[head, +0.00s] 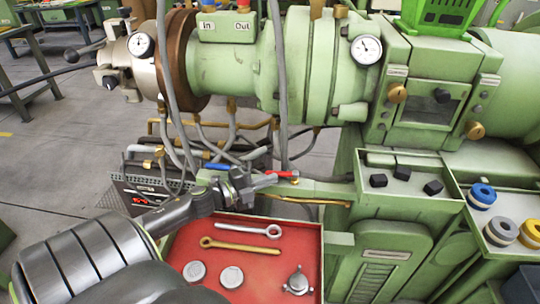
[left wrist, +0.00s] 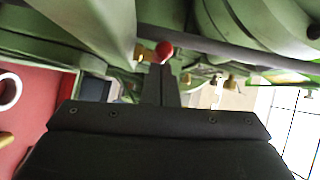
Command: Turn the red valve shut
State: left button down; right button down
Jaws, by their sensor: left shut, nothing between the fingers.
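The red valve handle (head: 287,174) lies along the green pipe rail below the big green extruder barrel, pointing right. Its red end (left wrist: 164,49) shows in the left wrist view just beyond my fingertips. My left gripper (head: 268,182) is shut and empty, with its fingers pointing right beside the red handle. In the left wrist view the closed left gripper (left wrist: 160,72) sits just below the red end. I cannot tell whether the fingertips touch the handle. The gripper partly covers the valve body. My right gripper is not in view.
A blue valve handle (head: 217,167) sits just left of the red one. Hoses and brass pipes (head: 250,125) hang close behind. A red tray (head: 208,262) with wrenches and round metal parts lies below.

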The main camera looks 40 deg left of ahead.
pick_arm(q)
jog(key=shift+w+a, duration=0.2)
jog(key=shift+a, duration=0.15)
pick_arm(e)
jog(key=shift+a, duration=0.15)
pick_arm(q)
jog(key=shift+w+a+r, duration=0.1)
jog(key=shift+a+r, duration=0.1)
jog(key=shift+a, duration=0.05)
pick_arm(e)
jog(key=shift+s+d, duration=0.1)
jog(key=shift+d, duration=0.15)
